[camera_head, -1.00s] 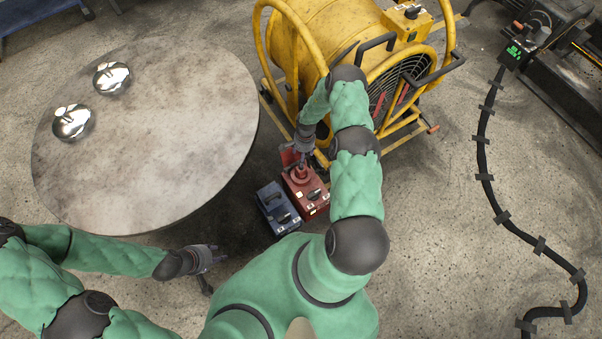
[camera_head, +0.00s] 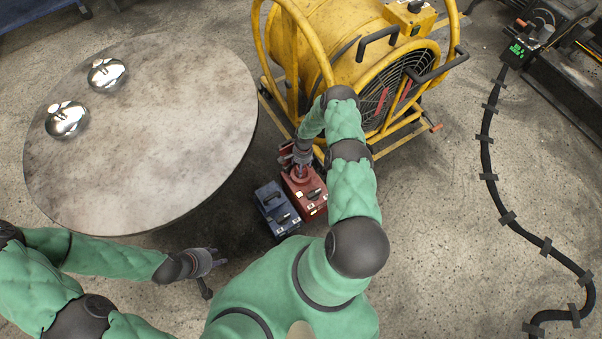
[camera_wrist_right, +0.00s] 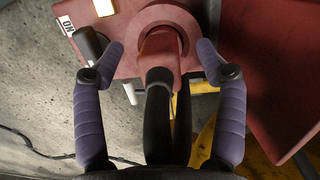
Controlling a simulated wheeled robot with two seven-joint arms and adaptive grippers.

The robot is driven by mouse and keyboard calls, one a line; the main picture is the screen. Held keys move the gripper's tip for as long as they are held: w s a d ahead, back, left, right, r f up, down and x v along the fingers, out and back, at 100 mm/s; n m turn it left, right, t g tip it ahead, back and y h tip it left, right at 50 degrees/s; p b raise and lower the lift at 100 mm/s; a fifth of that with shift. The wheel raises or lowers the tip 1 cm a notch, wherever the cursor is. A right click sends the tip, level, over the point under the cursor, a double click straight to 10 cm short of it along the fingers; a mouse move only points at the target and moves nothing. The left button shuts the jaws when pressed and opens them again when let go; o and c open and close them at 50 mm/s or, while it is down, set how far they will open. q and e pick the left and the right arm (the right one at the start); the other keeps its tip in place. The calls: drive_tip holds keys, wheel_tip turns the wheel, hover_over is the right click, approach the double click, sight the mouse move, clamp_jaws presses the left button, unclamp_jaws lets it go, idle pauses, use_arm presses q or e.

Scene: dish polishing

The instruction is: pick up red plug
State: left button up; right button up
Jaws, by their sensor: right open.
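The red plug (camera_wrist_right: 160,52) sits in the front of a red box (camera_wrist_right: 122,62) in the right wrist view, with a black cable (camera_wrist_right: 158,110) running from it toward my wrist. My right gripper (camera_wrist_right: 160,47) is open, its two purple fingers on either side of the plug with a gap to each. In the head view the red box (camera_head: 311,199) stands on the floor below my right gripper (camera_head: 301,168), which largely hides the plug. My left gripper (camera_head: 215,264) is off to the left, over the floor near the round table; its finger opening is unclear.
A blue box (camera_head: 275,207) stands against the red box's left side. A round table (camera_head: 150,150) with two shiny metal dishes (camera_head: 106,74) is at the left. A yellow drum fan (camera_head: 345,45) stands just behind the boxes. Open floor with a black cable (camera_head: 487,150) lies right.

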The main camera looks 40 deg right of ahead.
drive_tip(key=shift+c, duration=0.3)
clamp_jaws()
